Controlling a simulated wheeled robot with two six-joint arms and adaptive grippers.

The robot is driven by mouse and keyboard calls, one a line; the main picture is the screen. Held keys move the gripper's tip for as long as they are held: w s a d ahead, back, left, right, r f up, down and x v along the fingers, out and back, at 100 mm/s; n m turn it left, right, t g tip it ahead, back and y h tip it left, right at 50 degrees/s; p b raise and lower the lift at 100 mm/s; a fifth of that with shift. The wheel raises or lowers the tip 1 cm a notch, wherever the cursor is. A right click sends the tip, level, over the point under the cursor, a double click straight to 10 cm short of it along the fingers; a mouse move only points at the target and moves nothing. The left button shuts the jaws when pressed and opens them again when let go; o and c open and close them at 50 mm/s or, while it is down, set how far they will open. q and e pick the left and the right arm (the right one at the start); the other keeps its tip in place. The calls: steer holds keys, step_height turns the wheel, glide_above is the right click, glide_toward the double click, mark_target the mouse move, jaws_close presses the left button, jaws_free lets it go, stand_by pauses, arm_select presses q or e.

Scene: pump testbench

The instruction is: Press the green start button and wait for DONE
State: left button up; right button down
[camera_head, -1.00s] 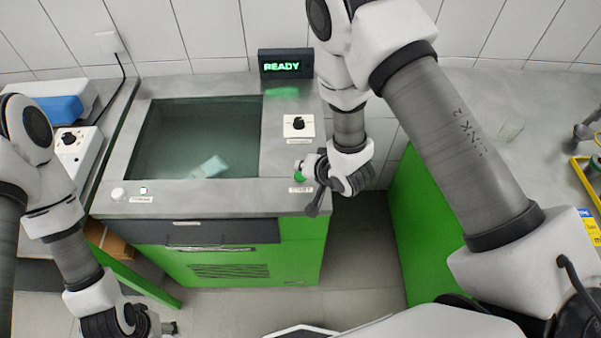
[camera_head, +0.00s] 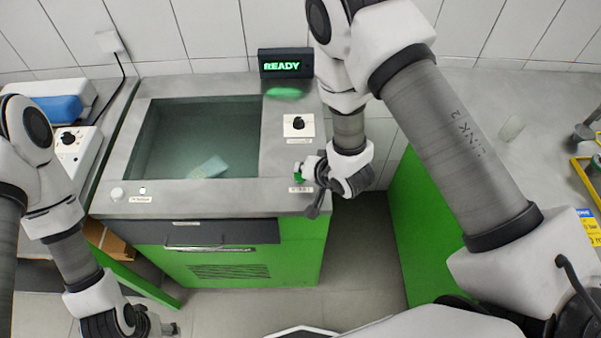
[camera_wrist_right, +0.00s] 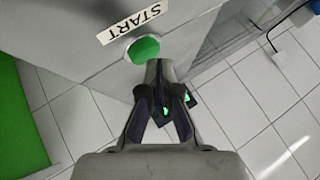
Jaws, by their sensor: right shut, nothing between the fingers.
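The green start button (camera_head: 298,171) is on the right part of the testbench top, partly hidden by my right gripper (camera_head: 311,176). In the right wrist view the green button (camera_wrist_right: 144,49) sits beside the START label (camera_wrist_right: 132,22). My right gripper (camera_wrist_right: 157,68) is shut and empty, its fingertips close to the button's edge; I cannot tell whether they touch it. The display (camera_head: 285,63) at the back of the bench reads READY in green. My left gripper (camera_head: 170,328) is low at the bottom left, away from the bench; its jaws are too small to judge.
The bench has a glass-covered basin (camera_head: 195,137) with a pale block inside, a black knob (camera_head: 298,124) and a white button (camera_head: 117,194). A blue-topped box (camera_head: 60,108) stands at left. A grey worktop (camera_head: 480,110) lies to the right, beyond a gap.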

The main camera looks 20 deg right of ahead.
steer(key=shift+f+b, duration=0.3)
steer(key=shift+f, duration=0.2)
stand_by(0.3)
stand_by(0.4)
steer(key=shift+r+p, duration=0.85)
steer(key=shift+r, duration=0.1)
step_height(320, 180, up, 5)
steer(key=p, duration=0.4)
steer(key=shift+r, duration=0.1)
stand_by(0.3)
